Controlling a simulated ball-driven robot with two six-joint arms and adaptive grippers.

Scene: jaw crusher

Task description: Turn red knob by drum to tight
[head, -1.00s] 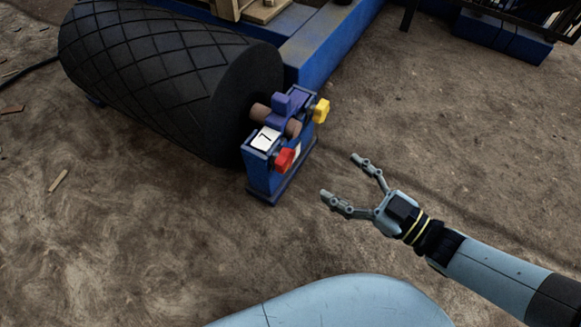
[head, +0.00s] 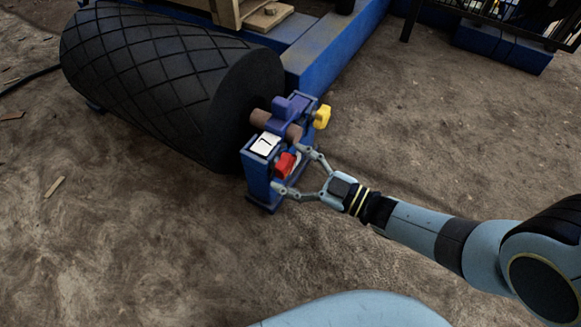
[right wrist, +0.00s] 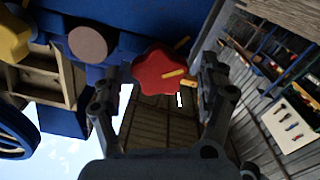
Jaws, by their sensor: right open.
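The red knob (head: 285,165) sits on the front side of the blue bearing block (head: 256,180) at the end of the black drum (head: 160,75). My right gripper (head: 298,170) is open, with its two fingers on either side of the red knob. In the right wrist view the red knob (right wrist: 160,72) is a lobed star shape with a yellow bar mark, between the fingertips (right wrist: 158,85). I cannot tell whether either finger touches it. My left gripper is not in view.
A yellow knob (head: 322,116) sits on the far side of the same block, close to the upper finger. A white plate marked 7 (head: 265,144) is on top. A blue frame beam (head: 335,45) runs behind. The dirt ground in front is clear.

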